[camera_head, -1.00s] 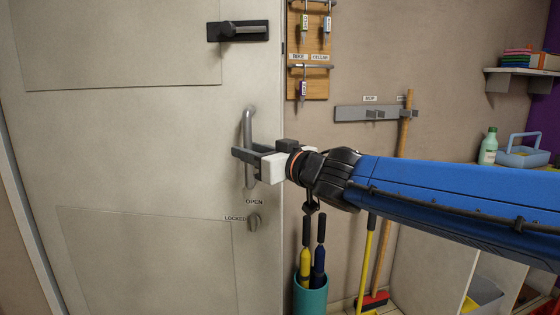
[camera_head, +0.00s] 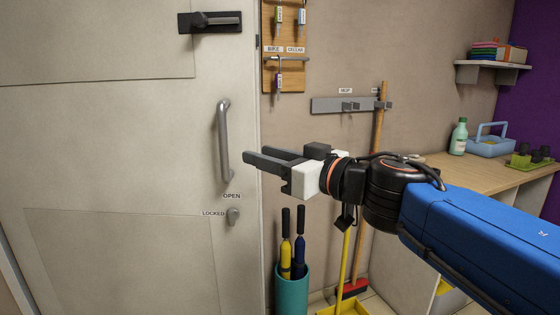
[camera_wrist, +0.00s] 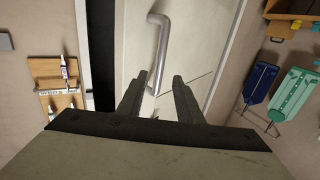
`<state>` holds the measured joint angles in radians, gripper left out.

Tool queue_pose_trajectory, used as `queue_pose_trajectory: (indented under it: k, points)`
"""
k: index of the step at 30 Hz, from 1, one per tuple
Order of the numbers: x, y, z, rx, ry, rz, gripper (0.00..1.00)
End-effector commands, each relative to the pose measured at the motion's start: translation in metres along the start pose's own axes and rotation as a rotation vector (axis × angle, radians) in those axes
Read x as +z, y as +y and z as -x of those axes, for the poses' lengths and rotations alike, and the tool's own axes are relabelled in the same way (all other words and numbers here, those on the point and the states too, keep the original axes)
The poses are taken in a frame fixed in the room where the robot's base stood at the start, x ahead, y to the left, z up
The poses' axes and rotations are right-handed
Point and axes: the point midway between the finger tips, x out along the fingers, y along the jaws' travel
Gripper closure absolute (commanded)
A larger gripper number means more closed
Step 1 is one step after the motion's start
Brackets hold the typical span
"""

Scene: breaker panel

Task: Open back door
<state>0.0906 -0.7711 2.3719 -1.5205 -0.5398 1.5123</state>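The white door (camera_head: 120,150) fills the left of the head view and appears closed there. Its grey vertical pull handle (camera_head: 223,140) is near the right edge; the handle also shows in the wrist view (camera_wrist: 160,50), beyond the fingers. Below it is a small lock knob (camera_head: 234,216) between the labels OPEN and LOCKED; I cannot tell its exact setting. A black latch with a lever (camera_head: 212,21) is higher up. My gripper (camera_head: 262,160) is open and empty, to the right of the handle. Its two fingers are apart in the wrist view (camera_wrist: 158,92).
A key board (camera_head: 284,45) and a hook rail (camera_head: 350,105) are on the wall. A teal umbrella stand (camera_head: 292,290) and a broom (camera_head: 360,240) stand below. A wooden counter (camera_head: 465,175) is at the right. The wrist view shows a dark strip (camera_wrist: 97,50) beside the door.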

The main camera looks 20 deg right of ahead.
Motion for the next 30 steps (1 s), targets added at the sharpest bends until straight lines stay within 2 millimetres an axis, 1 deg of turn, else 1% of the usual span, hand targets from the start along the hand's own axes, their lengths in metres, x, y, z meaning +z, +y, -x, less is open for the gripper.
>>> queue_pose_trajectory:
  k: [3,15,21,30]
  points:
    - [0.001,0.000,0.011,0.004,-0.002,0.001,0.68]
    - [0.000,0.001,0.031,0.003,0.000,0.001,0.68]
    - [0.000,0.000,0.036,0.002,-0.001,0.001,0.68]
    - [0.001,0.000,0.037,0.001,-0.002,0.000,0.68]
